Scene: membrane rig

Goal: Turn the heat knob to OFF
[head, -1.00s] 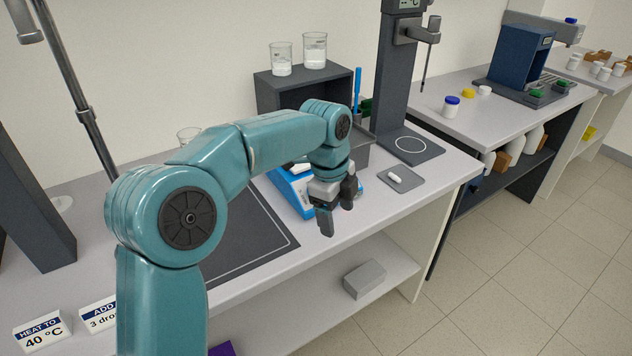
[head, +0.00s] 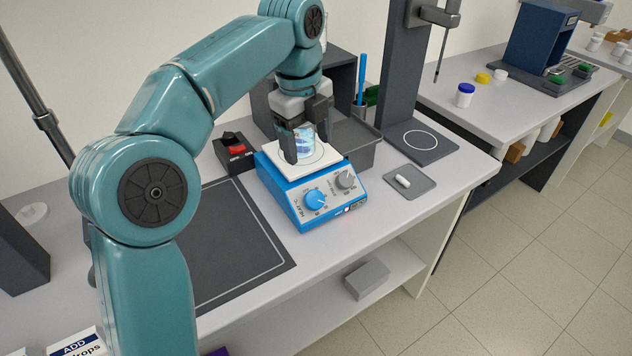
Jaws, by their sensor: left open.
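The blue hotplate (head: 279,192) stands on the bench with a white square top. Its sloping front carries a blue heat knob (head: 314,199) at the left and a grey knob (head: 346,180) at the right. The knob's exact setting is too small to read. A small glass beaker (head: 304,146) with bluish liquid stands on the plate. My left gripper (head: 305,145) points down over the plate, its jaws open, with the beaker between or just behind its fingers; contact cannot be told. The gripper is above and behind the heat knob, apart from it. My right gripper is out of view.
A black box with a red switch (head: 235,151) stands left of the hotplate. A grey bin (head: 354,142) is behind it. A small grey tray (head: 409,182) with a white item lies to the right. A dark mat (head: 225,240) lies at left.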

